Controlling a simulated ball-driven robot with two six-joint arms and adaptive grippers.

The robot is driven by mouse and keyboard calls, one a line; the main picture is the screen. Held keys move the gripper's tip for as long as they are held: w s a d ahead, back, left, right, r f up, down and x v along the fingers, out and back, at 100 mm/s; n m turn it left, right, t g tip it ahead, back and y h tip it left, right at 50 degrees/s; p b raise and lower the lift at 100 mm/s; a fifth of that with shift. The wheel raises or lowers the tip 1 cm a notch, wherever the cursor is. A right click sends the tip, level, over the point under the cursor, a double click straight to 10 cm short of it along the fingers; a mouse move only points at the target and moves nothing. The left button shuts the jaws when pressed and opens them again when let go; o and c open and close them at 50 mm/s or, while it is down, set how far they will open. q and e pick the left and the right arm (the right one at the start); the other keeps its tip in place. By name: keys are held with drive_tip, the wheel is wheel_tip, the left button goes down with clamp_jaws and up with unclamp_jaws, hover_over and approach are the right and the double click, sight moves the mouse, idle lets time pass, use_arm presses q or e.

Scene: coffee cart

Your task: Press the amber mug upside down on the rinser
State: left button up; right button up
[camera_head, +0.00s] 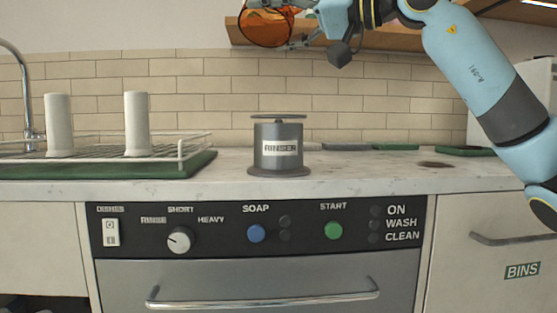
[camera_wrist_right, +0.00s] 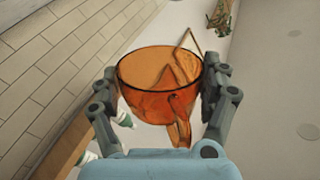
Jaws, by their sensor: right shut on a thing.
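The amber mug (camera_head: 264,29) is at the top edge of the head view, high above the counter and partly cut off. My right gripper (camera_head: 298,26) is shut on it, coming from the right. In the right wrist view the translucent mug (camera_wrist_right: 158,92) sits between the two fingers, with its handle toward the wrist. Its exact tilt in the room is hard to tell. The rinser (camera_head: 278,147), a grey cylinder with a label and a flat disc on top, stands on the counter below the mug, well apart from it. My left gripper is not in view.
A dish rack (camera_head: 187,149) with two white upright posts stands left of the rinser, near a tap (camera_head: 27,98). A wooden shelf (camera_head: 390,40) runs along the wall behind the arm. The counter (camera_head: 370,175) right of the rinser is mostly clear, with a dark stain.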

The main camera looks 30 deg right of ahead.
drive_tip(key=shift+m, duration=0.4)
drive_tip(key=m, duration=0.3)
drive_tip(key=shift+r, duration=0.1)
drive_tip(key=shift+m+p, duration=0.3)
drive_tip(key=shift+m, duration=0.8)
drive_tip(key=m, duration=0.3)
drive_tip(key=shift+p, duration=0.3)
drive_tip(key=m, duration=0.3)
